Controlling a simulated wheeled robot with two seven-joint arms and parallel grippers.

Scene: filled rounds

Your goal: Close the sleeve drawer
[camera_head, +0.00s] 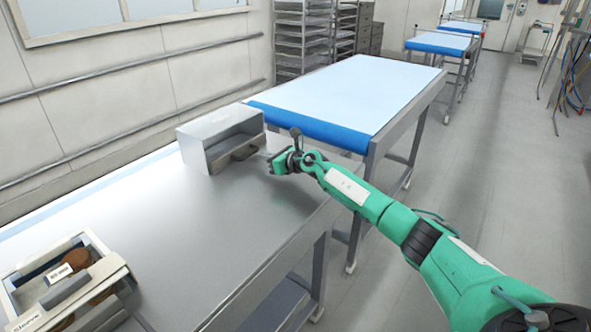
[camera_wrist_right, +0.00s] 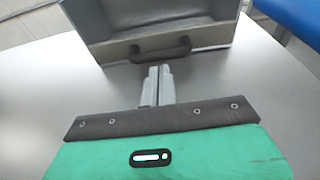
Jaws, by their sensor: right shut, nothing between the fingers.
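A grey metal box (camera_head: 192,148) stands on the steel table, its dark open front facing right. A low drawer front with a dark handle (camera_head: 243,150) shows at its lower edge; the handle also shows in the wrist view (camera_wrist_right: 160,48). My right gripper (camera_head: 273,162) is in front of this handle. In the wrist view its fingers (camera_wrist_right: 160,72) are together and empty, pointing at the handle; I cannot tell whether they touch it. No label is readable on this box, so I cannot tell whether it is the sleeve drawer. My left gripper is out of view.
A pale open-topped container (camera_head: 97,273) with labels and brown items inside sits at the table's near left. The steel table (camera_head: 190,230) is bare between it and the grey box. A blue-and-white table (camera_head: 345,95) stands beyond, with racks (camera_head: 300,35) behind.

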